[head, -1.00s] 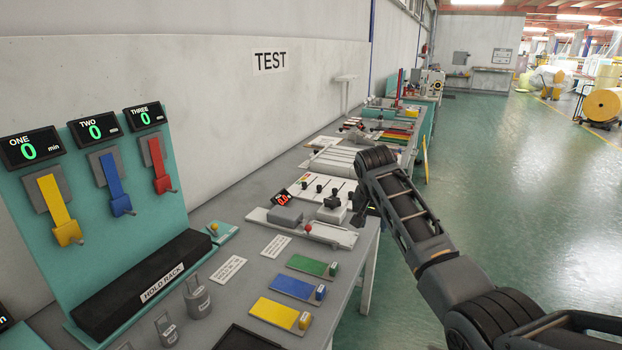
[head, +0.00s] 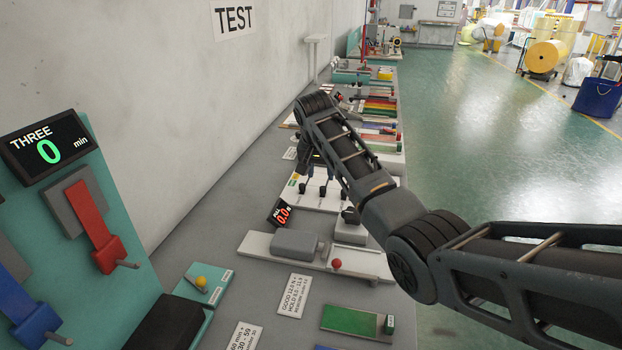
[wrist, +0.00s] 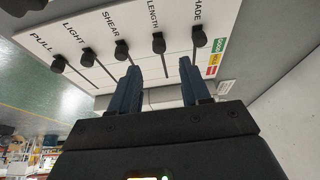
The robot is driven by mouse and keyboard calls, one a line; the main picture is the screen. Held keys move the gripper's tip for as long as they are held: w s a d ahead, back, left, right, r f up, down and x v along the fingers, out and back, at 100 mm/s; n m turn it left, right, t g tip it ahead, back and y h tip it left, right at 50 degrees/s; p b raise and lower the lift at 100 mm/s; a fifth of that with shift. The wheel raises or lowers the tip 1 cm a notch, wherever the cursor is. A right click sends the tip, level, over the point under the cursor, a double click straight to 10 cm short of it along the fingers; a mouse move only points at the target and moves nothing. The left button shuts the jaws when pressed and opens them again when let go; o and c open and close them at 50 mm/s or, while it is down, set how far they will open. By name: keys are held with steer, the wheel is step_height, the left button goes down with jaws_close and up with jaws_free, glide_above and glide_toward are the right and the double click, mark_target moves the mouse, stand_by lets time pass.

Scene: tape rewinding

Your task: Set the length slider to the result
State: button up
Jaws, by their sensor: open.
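The slider board (wrist: 140,75) is white and lettered PULL, LIGHT, SHEAR, LENGTH and SHADE. The length slider's black knob (wrist: 158,44) stands near its label, in line with the gap between my fingertips and beyond them. My gripper (wrist: 159,70) is open and empty, its two blue fingers pointing at the board. In the head view the board (head: 328,204) lies on the bench, partly hidden by my arm. My gripper (head: 304,158) is over its far left part there.
Knobs for shear (wrist: 121,48), light (wrist: 88,57) and pull (wrist: 58,63) stand close to the length knob. Green, yellow and red tags (wrist: 216,58) sit by the shade slot. A small display (head: 280,213) reads 0.0 at the board's near side. The wall (head: 200,120) is to the left.

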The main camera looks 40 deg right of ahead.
mark_target(323, 188)
steer(key=shift+x, duration=3.75)
steer(key=shift+s, duration=0.1)
steer(key=shift+c, duration=0.3)
jaws_close()
